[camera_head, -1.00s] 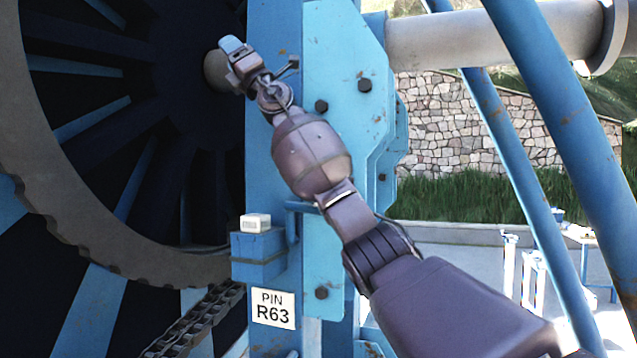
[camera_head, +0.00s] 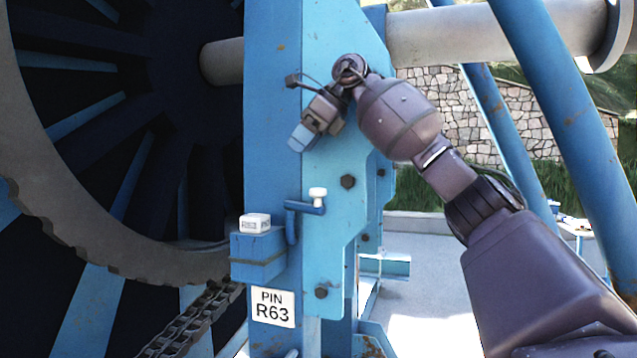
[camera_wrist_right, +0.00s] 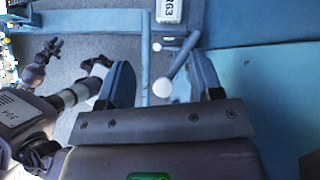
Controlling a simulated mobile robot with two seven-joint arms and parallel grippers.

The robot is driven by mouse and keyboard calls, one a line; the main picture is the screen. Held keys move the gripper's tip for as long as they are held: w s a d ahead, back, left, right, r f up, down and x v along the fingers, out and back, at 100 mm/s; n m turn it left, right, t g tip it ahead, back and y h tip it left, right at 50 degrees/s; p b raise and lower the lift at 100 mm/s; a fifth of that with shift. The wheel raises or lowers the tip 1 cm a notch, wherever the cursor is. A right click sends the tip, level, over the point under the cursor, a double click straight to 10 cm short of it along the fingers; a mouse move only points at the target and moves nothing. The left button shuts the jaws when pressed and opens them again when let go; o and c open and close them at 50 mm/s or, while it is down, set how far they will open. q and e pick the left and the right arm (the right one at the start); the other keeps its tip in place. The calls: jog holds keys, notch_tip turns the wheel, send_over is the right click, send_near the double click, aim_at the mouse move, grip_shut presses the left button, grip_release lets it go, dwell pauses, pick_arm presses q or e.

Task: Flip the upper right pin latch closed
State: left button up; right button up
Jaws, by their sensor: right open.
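The upper pin latch is a blue bent lever (camera_head: 291,216) with a white knob (camera_head: 318,194). It is on the light blue post face, above the PIN R63 label (camera_head: 272,308); its short arm points right with the knob upright at the end. My right gripper (camera_head: 300,140) is above the latch, pointing down and left, apart from it. In the right wrist view my right gripper (camera_wrist_right: 162,65) is open and empty, and the white knob (camera_wrist_right: 162,87) and lever (camera_wrist_right: 179,63) appear between its blue fingers, beyond them.
A blue box (camera_head: 258,257) with a white block (camera_head: 255,223) on top sits left of the latch. The large dark reel (camera_head: 110,120) and a chain (camera_head: 195,320) are to the left. Bolts (camera_head: 347,182) protrude from the post plate. Blue struts (camera_head: 550,130) stand at right.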

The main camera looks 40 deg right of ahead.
jog(key=s+d+f+g+h, duration=0.1)
jog(key=s+d+f+g, duration=0.15)
jog(key=s+d, duration=0.2)
jog(key=shift+n+g, duration=0.25)
jog(key=shift+n, duration=0.05)
jog(key=shift+s+a+x, duration=0.1)
jog(key=shift+x, duration=1.05)
jog(key=shift+s+a+x, duration=0.1)
jog(key=shift+a+x, duration=0.05)
jog(key=shift+x, duration=1)
jog(key=shift+s+a+x, duration=0.1)
jog(key=shift+x, duration=1.05)
grip_shut()
